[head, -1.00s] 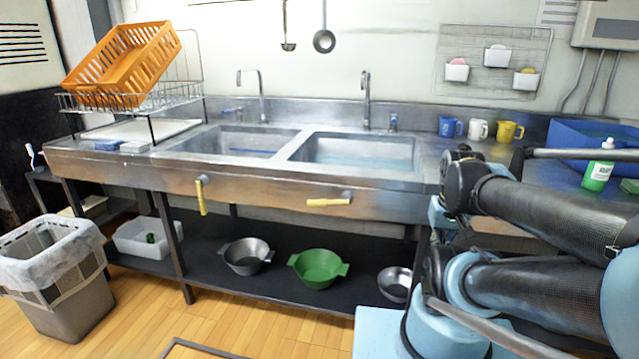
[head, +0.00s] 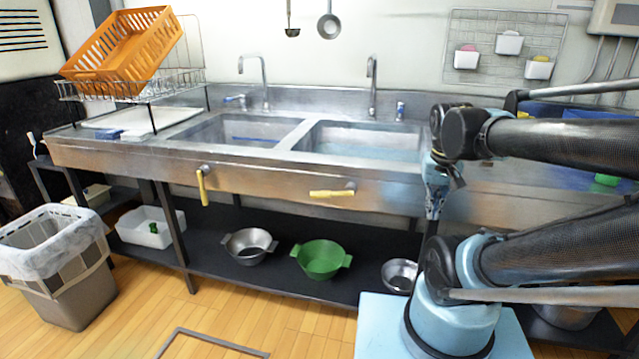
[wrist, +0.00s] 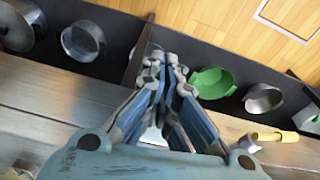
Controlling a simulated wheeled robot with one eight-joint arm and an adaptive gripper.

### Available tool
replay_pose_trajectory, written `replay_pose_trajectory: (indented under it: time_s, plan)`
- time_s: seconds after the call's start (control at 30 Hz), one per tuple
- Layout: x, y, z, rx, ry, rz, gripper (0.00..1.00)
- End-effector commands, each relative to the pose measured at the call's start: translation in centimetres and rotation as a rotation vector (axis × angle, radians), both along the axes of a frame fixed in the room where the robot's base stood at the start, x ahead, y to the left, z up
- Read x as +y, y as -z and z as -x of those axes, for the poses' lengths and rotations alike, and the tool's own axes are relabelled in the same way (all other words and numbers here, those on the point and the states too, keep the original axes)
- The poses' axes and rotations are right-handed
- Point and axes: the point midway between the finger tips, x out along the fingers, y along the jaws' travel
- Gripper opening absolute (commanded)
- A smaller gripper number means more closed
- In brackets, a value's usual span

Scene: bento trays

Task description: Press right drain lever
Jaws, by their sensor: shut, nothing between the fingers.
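The right drain lever (head: 333,193) is yellow and sits level on the front face of the steel sink counter (head: 270,180), its pivot at its right end. It also shows at the lower right of the wrist view (wrist: 275,137). The left drain lever (head: 202,187) is yellow and hangs down. My gripper (head: 434,212) points down in front of the counter, to the right of the right lever and apart from it. In the wrist view my gripper (wrist: 165,68) has its fingers together, with nothing between them.
Below the counter, a dark shelf (head: 270,278) holds a green colander (head: 321,260), metal bowls (head: 249,246) and a white bin (head: 150,228). A lined trash bin (head: 60,262) stands at left. The floor before the counter is mostly clear.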

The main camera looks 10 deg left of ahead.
Motion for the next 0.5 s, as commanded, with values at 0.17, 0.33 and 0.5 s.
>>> replay_pose_trajectory:
  time_s: [0.17, 0.33, 0.5]
  plan:
    - [4.0, -3.7, -3.6, 0.021, 0.0, 0.025, 0.0]
    - [8.6, -6.5, -6.6, 0.03, 0.013, 0.053, 0.0]
    - [14.4, -8.7, -9.0, 0.029, 0.028, 0.083, 0.0]
